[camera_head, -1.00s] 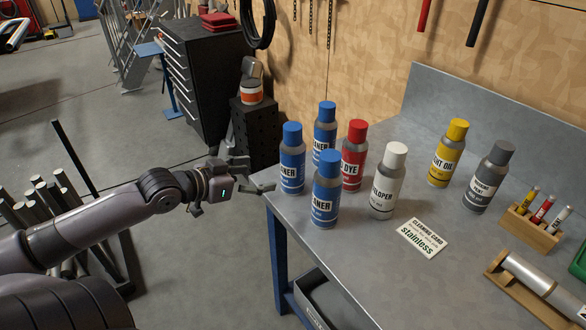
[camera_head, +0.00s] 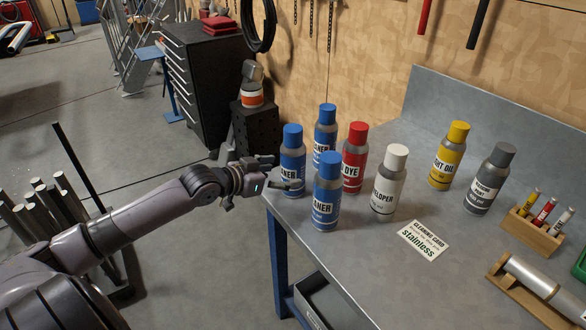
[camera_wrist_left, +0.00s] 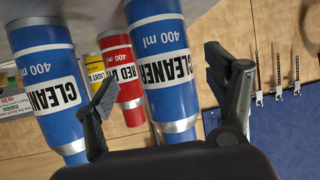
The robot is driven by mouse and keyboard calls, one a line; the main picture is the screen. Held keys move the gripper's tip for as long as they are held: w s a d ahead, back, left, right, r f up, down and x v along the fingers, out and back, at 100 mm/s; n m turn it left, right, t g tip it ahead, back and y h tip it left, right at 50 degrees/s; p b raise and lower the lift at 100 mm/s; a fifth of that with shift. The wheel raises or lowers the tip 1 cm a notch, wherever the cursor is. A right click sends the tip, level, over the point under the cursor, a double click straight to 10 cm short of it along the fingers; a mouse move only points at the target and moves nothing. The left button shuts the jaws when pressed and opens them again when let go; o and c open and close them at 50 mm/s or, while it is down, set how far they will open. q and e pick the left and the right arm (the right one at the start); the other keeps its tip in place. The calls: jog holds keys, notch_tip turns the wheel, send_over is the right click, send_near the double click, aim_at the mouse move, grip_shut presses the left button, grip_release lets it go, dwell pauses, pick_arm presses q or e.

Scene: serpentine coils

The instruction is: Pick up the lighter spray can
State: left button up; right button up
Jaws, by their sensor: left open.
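Three blue CLEANER spray cans stand upright at the bench's left end: a leftmost one (camera_head: 292,163), a rear one (camera_head: 325,133) and a front one (camera_head: 327,193). Their looks do not show which is lighter. My left gripper (camera_head: 288,184) is open at the leftmost can, low on its near side. In the left wrist view, which is upside down, my open fingers (camera_wrist_left: 163,72) have the leftmost can (camera_wrist_left: 162,62) between or just beyond them; contact cannot be told. The front can (camera_wrist_left: 50,85) is outside the fingers there. My right gripper is not in view.
A red dye can (camera_head: 354,158), white developer can (camera_head: 388,184), yellow oil can (camera_head: 449,157) and grey can (camera_head: 488,180) stand farther right. A cleaning card (camera_head: 423,240) lies on the grey bench (camera_head: 380,285). Wooden holders (camera_head: 532,232) are at the right.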

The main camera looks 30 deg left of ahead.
aim_at(284, 169)
pick_arm(q)
jog(key=x, duration=0.2)
jog(key=p+x, duration=0.1)
jog(key=x, duration=0.1)
jog(key=shift+w+a+r, duration=0.15)
jog(key=shift+r, duration=0.2)
jog(key=shift+w+f, duration=0.3)
jog(key=shift+w, duration=0.1)
jog(key=shift+c, duration=0.4)
jog(key=c, duration=1.2)
jog(key=shift+r, duration=0.1)
jog(key=shift+c, duration=0.8)
jog(key=shift+r, duration=0.1)
